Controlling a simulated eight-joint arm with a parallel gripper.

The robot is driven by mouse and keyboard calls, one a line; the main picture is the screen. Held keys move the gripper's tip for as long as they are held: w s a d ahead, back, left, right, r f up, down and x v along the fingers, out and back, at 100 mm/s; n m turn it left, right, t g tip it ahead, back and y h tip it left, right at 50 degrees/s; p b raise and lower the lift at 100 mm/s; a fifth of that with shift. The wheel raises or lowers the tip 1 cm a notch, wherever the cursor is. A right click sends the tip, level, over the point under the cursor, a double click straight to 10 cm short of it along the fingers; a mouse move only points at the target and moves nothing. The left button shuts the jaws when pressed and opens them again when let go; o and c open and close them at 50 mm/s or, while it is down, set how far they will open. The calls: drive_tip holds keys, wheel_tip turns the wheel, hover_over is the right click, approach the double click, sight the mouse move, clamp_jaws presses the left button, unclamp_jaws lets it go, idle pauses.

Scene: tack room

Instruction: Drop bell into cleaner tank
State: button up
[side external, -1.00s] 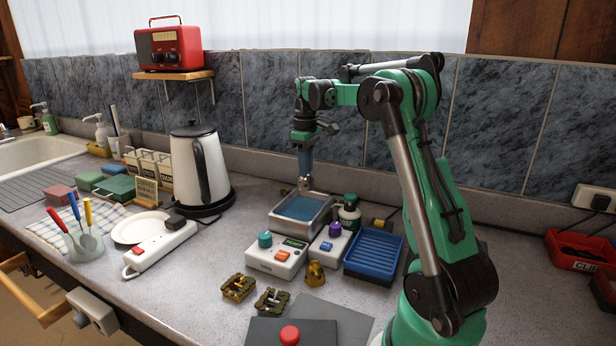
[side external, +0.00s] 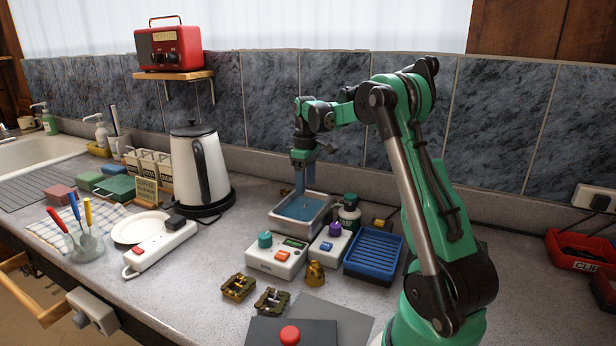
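The cleaner tank (side external: 291,229) is a silver, open rectangular basin with blue liquid, in the middle of the counter. My gripper (side external: 304,187) points down over the tank's back part, its fingers spread apart and apparently empty. A small pale shape (side external: 306,208) shows in the blue liquid below the fingers; it may be the silvery bell, but it is too small to be sure. A brass bell-like piece (side external: 315,274) stands on the counter in front of the tank.
A white control box (side external: 276,260) with a teal knob stands before the tank. A blue ribbed tray (side external: 373,254) and a green-topped bottle (side external: 349,213) are to its right. A kettle (side external: 200,170) stands left. Two brass fixtures (side external: 238,288) lie in front.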

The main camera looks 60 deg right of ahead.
drive_tip(key=shift+r, duration=2.85)
drive_tip(key=w+a+r+t+h, duration=0.1)
drive_tip(key=a+r+t, duration=0.15)
drive_tip(key=a, duration=1.35)
drive_tip(key=s+a+f+t, duration=0.2)
drive_tip(key=a, duration=0.4)
drive_tip(key=s+a+f+t+y, duration=0.1)
drive_tip(key=s+a+f+t, duration=0.1)
drive_tip(key=a, duration=0.4)
drive_tip(key=shift+s+a+f+t, duration=0.35)
drive_tip(key=shift+s+f, duration=0.15)
drive_tip(key=shift+s, duration=0.2)
